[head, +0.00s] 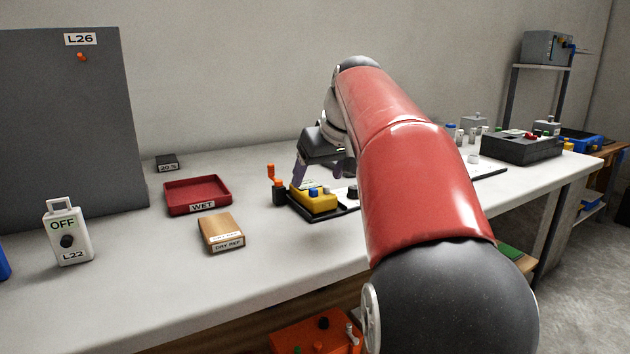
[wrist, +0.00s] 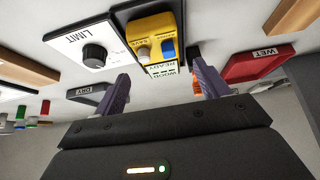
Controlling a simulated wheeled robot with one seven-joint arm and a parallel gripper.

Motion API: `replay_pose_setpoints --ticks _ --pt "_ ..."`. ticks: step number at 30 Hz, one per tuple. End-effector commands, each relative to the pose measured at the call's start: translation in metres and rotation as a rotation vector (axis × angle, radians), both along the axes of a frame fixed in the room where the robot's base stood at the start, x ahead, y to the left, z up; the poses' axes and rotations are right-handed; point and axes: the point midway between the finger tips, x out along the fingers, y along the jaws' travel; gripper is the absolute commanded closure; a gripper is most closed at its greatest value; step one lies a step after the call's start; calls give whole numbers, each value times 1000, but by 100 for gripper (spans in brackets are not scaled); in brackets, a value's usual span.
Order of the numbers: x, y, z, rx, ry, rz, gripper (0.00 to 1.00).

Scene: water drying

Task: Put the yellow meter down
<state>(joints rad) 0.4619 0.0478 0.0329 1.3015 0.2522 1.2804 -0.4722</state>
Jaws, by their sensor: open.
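The yellow meter (head: 314,201) lies on a black pad (head: 345,208) on the white bench, left of my red arm in the head view. In the wrist view the yellow meter (wrist: 153,37) shows its grey and blue buttons and a panel reading READY and WOOD. My gripper (head: 318,172) is just above and behind the meter. In the wrist view the two purple fingers (wrist: 163,83) are spread apart, one to each side of the meter's near end, with visible gaps and nothing held.
A red WET tray (head: 197,195), a wooden block (head: 221,233) and a white OFF tag (head: 67,232) stand to the left. A LIMIT dial panel (wrist: 84,49) is beside the meter. An orange-handled object (head: 276,185) stands close to the meter. Bare bench lies in front.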

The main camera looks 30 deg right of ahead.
Motion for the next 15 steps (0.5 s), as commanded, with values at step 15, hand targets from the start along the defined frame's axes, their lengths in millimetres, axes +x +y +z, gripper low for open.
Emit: replay_pose_setpoints --ticks 15 --pt "-41 -1 65 0 -1 0 26"
